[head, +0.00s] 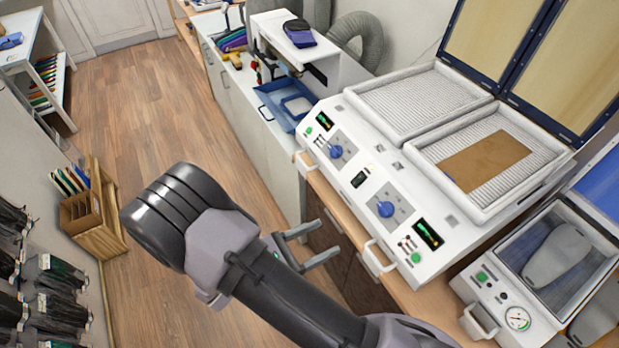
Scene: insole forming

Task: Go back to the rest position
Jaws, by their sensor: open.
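My gripper (308,246) shows in the head view, partly hidden behind my arm. Its two grey fingers are apart with nothing between them. It is in front of the drawers below the bench edge, to the left of the heating machine. The white heating machine (350,204) has two ribbed trays and a raised double lid. A brown sheet (487,160) lies flat on its right tray. My arm crosses the lower middle of the view.
A vacuum press (497,312) with a gauge and grey foot forms stands at the right. A blue tray (272,101) sits on the far counter. A wooden box (103,237) stands on the floor at left. Hanging packs line the left wall. The wooden floor (140,100) between is clear.

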